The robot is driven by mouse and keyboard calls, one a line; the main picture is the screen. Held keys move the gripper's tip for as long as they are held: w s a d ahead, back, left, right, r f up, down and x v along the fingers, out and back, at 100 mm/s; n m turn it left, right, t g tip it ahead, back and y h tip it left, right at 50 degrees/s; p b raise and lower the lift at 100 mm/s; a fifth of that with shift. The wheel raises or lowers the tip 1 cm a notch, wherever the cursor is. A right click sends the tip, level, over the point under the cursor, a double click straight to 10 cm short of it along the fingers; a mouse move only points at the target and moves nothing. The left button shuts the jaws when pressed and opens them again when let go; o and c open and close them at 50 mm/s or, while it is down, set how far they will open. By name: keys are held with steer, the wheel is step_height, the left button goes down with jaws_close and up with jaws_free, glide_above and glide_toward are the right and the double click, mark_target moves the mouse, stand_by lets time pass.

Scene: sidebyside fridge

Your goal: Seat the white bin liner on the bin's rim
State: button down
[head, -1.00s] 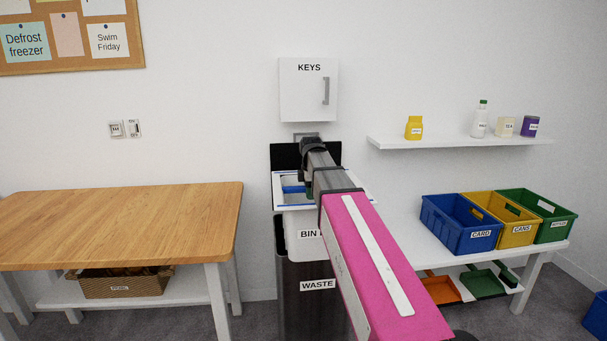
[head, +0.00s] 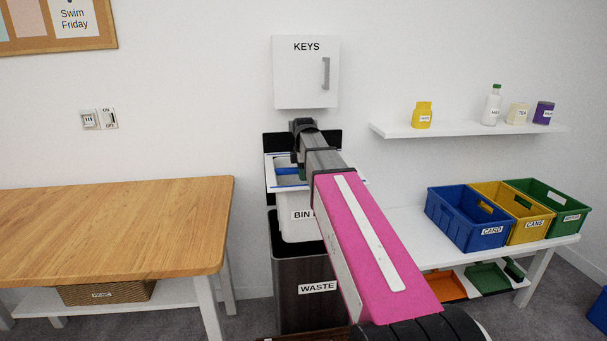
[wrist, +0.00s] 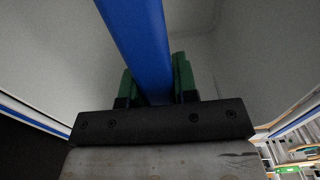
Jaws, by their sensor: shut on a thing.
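The white bin liner (head: 297,229) hangs in the head view with its labelled front facing me and a blue-edged rim at its top. The dark waste bin (head: 303,288) stands below, its open lid (head: 329,140) upright behind. The liner's lower part is at the bin's mouth; my arm covers the right side. My gripper shows in the wrist view (wrist: 157,85), its green fingers shut on the liner's blue bar (wrist: 142,35). In the head view the blue bar (head: 289,171) crosses the liner's opening. The liner's grey inside walls (wrist: 70,50) fill the wrist view.
A wooden table (head: 110,225) stands at left. At right, a white bench (head: 405,225) holds blue (head: 465,220), yellow and green crates. A shelf (head: 470,130) and a KEYS cabinet (head: 306,72) are on the wall above.

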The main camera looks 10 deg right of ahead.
steer(key=shift+f, duration=5.05)
stand_by(0.5)
steer(key=shift+f, duration=0.9)
steer(key=shift+f, duration=1.1)
steer(key=shift+f, duration=0.9)
